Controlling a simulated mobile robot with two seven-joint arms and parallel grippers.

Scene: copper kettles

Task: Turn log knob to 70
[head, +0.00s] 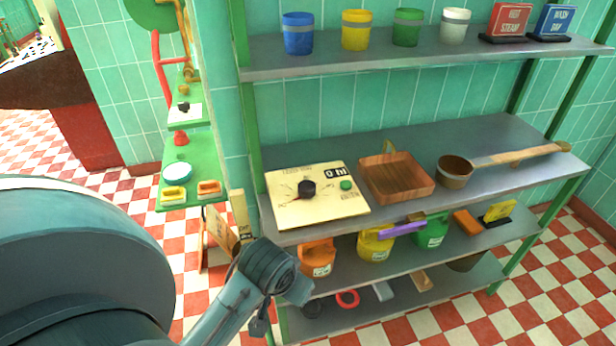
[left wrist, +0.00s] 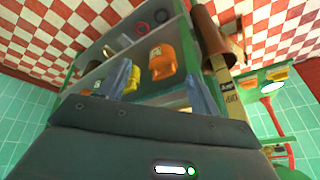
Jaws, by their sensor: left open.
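A cream control panel (head: 290,215) lies on the middle shelf. It has a black round knob (head: 306,188) with dial marks around it, a small display (head: 336,173) that seems to start with 0, and a green button (head: 346,185). The small lettering is too blurred to read. My left gripper (head: 278,302) is at the shelf's front left, below and in front of the panel, apart from the knob. In the left wrist view its two bluish fingers (left wrist: 160,88) are spread with nothing between them. The knob cannot be made out there. My right gripper is out of view.
A wooden tray (head: 398,180) and a copper pan (head: 454,174) stand right of the panel. A green post (head: 252,140) rises at the left. Open space lies above the panel.

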